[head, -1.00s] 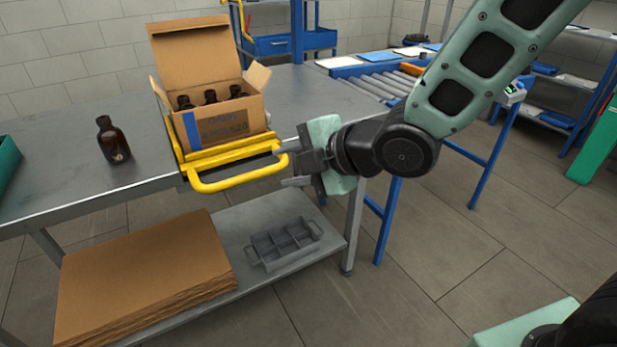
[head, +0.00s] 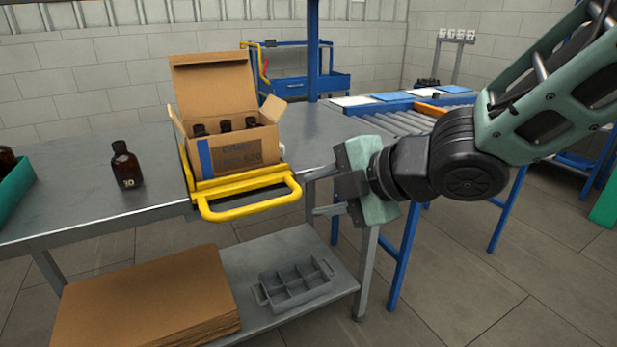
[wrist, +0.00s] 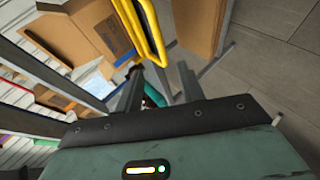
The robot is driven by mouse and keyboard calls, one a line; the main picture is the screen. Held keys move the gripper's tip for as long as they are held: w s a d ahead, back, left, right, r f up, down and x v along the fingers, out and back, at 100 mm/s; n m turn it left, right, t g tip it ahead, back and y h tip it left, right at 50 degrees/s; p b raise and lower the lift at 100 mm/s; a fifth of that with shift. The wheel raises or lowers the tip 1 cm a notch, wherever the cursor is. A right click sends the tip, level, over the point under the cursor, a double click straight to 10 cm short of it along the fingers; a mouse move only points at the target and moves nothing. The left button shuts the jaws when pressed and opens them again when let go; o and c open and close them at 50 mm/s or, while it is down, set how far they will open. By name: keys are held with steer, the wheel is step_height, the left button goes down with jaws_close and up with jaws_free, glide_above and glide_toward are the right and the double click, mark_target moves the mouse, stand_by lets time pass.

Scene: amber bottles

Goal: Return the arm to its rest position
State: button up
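My gripper (head: 318,192) is at the right of the yellow handle, off the front right part of the metal table. Its two fingers point left and stand apart with nothing between them. The wrist view also shows the gripper (wrist: 160,80) with its fingers spread and empty. My arm reaches in from the upper right of the head view.
An open cardboard box (head: 235,142) with several amber bottles sits in a yellow-handled holder (head: 250,203) on the metal table (head: 90,205). A lone amber bottle (head: 127,165) stands left of it. A grey divided tray (head: 295,282) and cardboard sheets (head: 150,300) lie below.

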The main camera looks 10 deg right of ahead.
steer(key=s+d+f+m+g+h, duration=0.2)
steer(key=s+f+m+g+h, duration=0.2)
steer(key=s+m, duration=0.45)
steer(key=s+d+f+m+g+h, duration=0.1)
steer(key=s+f+m+g+h, duration=0.25)
steer(key=s+m, duration=0.45)
step_height(320, 180, up, 16)
steer(key=s+g+p, duration=0.1)
steer(key=s+p, duration=0.1)
steer(key=p, duration=1.5)
steer(key=shift+s+r+n, duration=0.15)
steer(key=shift+r+n, duration=0.05)
steer(key=shift+n, duration=0.25)
